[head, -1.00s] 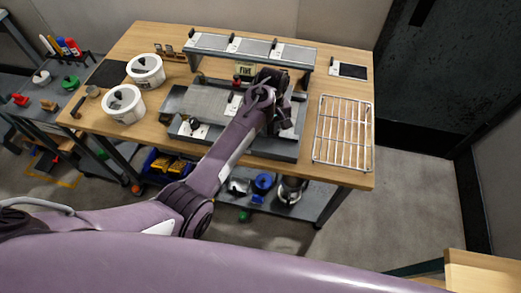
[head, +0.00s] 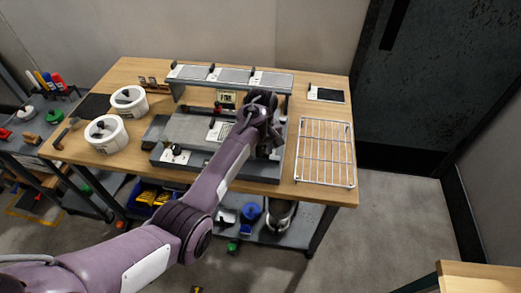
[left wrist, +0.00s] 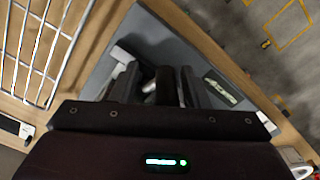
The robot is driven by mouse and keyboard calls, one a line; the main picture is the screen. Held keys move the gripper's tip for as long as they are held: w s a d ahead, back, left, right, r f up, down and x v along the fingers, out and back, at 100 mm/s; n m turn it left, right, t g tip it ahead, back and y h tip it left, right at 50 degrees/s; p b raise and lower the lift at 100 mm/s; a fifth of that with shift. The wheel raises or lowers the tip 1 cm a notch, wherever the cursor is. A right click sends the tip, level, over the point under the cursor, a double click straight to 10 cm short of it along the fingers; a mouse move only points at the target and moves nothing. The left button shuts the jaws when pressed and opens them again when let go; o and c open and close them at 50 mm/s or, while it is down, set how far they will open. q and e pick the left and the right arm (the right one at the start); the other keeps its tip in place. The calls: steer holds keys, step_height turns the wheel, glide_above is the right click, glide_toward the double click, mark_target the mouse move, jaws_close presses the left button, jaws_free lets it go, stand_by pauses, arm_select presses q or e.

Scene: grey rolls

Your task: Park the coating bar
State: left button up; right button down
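The grey coating machine (head: 196,131) stands on the wooden bench, with a flat bed and white labels. A raised grey rack (head: 220,76) with short black uprights runs behind it. My left gripper is over the machine's right part in the head view, its fingers hidden by my wrist. In the left wrist view my left gripper (left wrist: 160,85) has its two fingers apart. A dark rounded thing (left wrist: 166,86) shows between them; I cannot tell whether they grip it. I cannot pick out the coating bar for certain. My right gripper is not in view.
A wire rack (head: 325,152) lies right of the machine, near a white-and-black panel (head: 326,94). Two white tubs (head: 107,134) stand at the left. A small sign (head: 227,97) stands behind the bed. A side table with markers (head: 48,82) is at far left.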

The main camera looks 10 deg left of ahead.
arm_select(q)
steer(key=shift+a+r, duration=0.1)
steer(key=shift+r, duration=0.3)
step_height(320, 180, up, 6)
steer(key=shift+r+b, duration=0.1)
steer(key=shift+b, duration=0.85)
steer(key=shift+r, duration=0.4)
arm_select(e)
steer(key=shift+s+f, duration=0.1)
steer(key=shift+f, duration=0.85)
